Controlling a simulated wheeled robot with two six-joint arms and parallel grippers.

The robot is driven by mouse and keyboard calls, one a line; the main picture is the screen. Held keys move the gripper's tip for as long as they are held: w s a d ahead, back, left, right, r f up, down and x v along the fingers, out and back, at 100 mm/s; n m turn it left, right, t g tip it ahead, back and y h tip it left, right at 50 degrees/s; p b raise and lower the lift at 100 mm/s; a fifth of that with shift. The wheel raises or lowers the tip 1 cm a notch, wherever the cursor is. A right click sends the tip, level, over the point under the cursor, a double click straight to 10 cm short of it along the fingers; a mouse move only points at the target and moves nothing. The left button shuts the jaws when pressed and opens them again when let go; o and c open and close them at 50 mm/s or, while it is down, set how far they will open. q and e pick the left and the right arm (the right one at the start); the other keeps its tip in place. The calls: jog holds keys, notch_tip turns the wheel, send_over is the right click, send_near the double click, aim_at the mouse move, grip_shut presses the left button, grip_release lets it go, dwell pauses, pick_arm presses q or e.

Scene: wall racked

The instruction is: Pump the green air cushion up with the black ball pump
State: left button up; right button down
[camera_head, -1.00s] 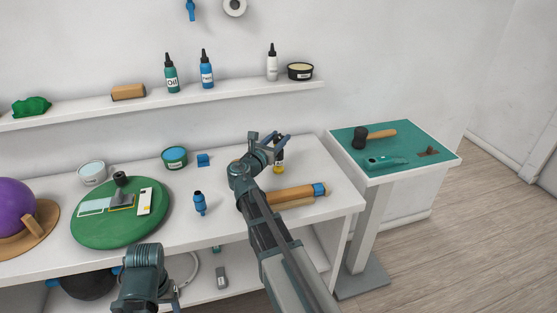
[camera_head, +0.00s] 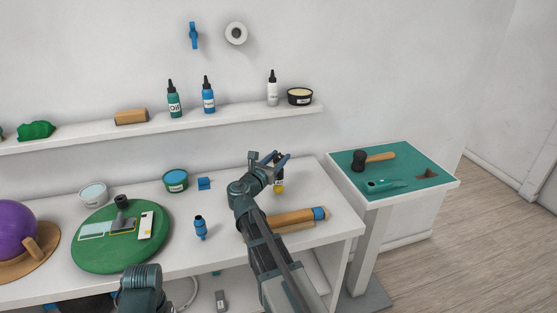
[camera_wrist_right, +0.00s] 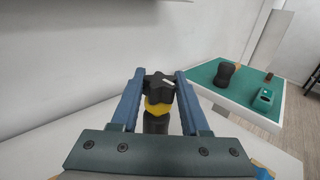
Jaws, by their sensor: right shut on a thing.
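A round, flat green thing (camera_head: 88,260), which looks like the air cushion, lies on the left of the white bench with several small things on it. I cannot pick out the black ball pump for certain; a dark rounded thing (camera_head: 92,306) shows partly below the bench at the bottom edge. My right gripper (camera_head: 268,162) is over the right part of the bench, shut on a black-topped thing with a yellow band (camera_head: 279,187). In the right wrist view its black lobed top (camera_wrist_right: 158,86) is between the fingers. My left arm shows at the bottom, but its gripper does not.
A wooden roller (camera_head: 290,220), a blue bottle (camera_head: 200,228), a teal tub (camera_head: 176,181) and a purple ball (camera_head: 15,230) are on the bench. A wall shelf (camera_head: 230,112) holds bottles. A side stand with a teal mat (camera_head: 418,172) holds a mallet (camera_head: 372,160).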

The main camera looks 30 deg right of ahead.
notch_tip(320, 180, up, 8)
jog(key=p, duration=0.7)
jog(key=shift+r, duration=0.15)
jog(key=c, duration=1)
grip_release()
grip_shut()
